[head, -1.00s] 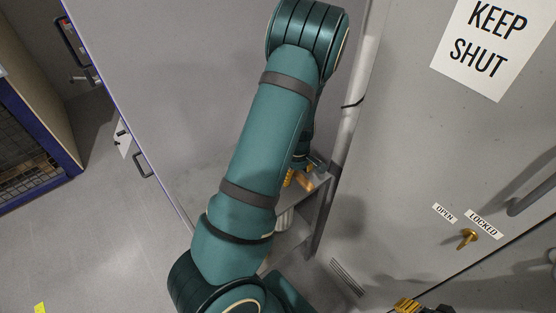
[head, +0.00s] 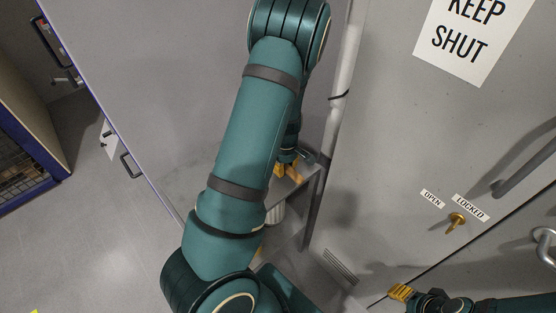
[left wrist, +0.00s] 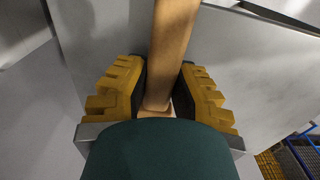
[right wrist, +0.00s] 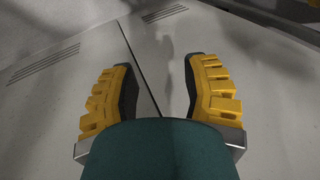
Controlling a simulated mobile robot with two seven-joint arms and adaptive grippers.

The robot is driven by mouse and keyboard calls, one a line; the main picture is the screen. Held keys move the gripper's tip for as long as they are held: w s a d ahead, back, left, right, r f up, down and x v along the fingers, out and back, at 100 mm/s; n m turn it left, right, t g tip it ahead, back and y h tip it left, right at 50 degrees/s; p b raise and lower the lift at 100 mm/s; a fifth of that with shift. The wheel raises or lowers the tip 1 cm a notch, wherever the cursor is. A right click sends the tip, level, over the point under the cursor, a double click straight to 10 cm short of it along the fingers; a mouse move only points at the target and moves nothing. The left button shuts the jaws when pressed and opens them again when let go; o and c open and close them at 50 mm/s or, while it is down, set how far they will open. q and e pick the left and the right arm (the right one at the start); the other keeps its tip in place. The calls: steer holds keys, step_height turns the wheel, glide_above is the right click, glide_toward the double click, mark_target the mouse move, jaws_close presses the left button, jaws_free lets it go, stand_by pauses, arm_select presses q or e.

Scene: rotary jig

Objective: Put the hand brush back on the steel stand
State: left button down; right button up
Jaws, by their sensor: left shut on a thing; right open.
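The hand brush shows as a wooden handle (left wrist: 172,45) in the left wrist view; its bristle end is not clearly seen. My left gripper (left wrist: 157,68) is shut on this handle, a yellow finger on each side. In the head view my left gripper (head: 287,170) is small and partly hidden behind my own arm, at a grey ledge that looks like the steel stand (head: 299,194). I cannot tell whether the brush touches it. My right gripper (right wrist: 160,85) is open and empty; it also shows at the bottom of the head view (head: 400,292).
A grey door with a KEEP SHUT sign (head: 463,35) and a brass latch (head: 456,220) fills the right. A grey panel with a black handle (head: 131,165) lies left. A pale ribbed object (head: 275,212) sits below the ledge.

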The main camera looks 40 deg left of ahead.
arm_select(q)
step_height(320, 180, up, 9)
steer(key=p, duration=0.3)
steer(key=shift+a+r, duration=0.1)
steer(key=shift+r, duration=0.1)
steer(key=shift+a+r, duration=0.1)
steer(key=shift+a, duration=0.05)
steer(key=shift+a+p, duration=0.3)
steer(key=shift+a, duration=0.1)
steer(key=a+p, duration=0.1)
steer(key=a, duration=0.1)
steer(key=a+f, duration=0.1)
steer(key=shift+w+a+f+p, duration=0.1)
steer(key=shift+w+a+p, duration=0.1)
steer(key=shift+a+p, duration=0.2)
steer(key=shift+w+a+f+p, duration=0.15)
steer(key=shift+a+p, duration=0.15)
steer(key=shift+a, duration=0.4)
steer(key=shift+f+b, duration=1.75)
steer(key=shift+f, duration=0.7)
steer(key=shift+f+b, duration=0.65)
steer(key=shift+f, duration=0.3)
steer(key=shift+f+b, duration=0.45)
steer(key=shift+f, duration=0.15)
